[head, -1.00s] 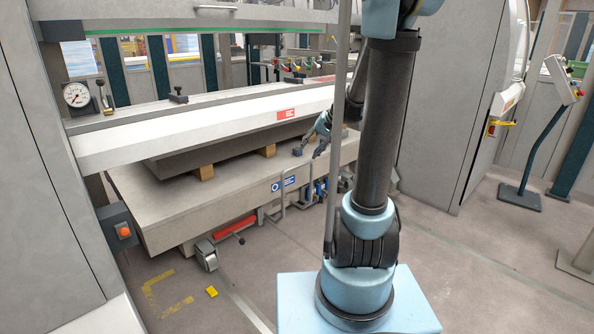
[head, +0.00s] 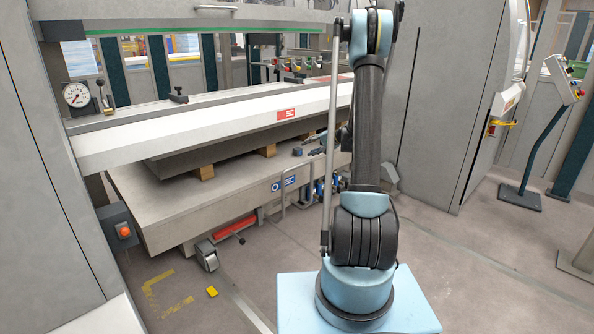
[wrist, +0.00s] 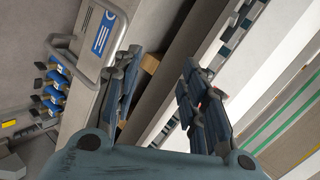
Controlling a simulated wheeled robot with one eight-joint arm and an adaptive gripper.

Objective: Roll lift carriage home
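The lift carriage (head: 165,205) is a low grey slab on a caster (head: 207,256), standing under the machine's long white beam. It carries wooden blocks (head: 204,172) with a grey plate (head: 220,150) on them. A blue label (head: 285,183) and a bent grey tube handle (head: 283,201) are on its front side. The handle (wrist: 84,74) and label (wrist: 103,33) also show in the wrist view. My gripper (wrist: 160,68) is open and empty, its fingers apart above the carriage edge, with the handle left of them. In the head view my arm largely hides the gripper.
A grey box with an orange button (head: 124,231) hangs at the machine's left post. Yellow floor marks (head: 165,290) and a yellow block (head: 212,292) lie at front left. A control pedestal (head: 540,140) stands at right.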

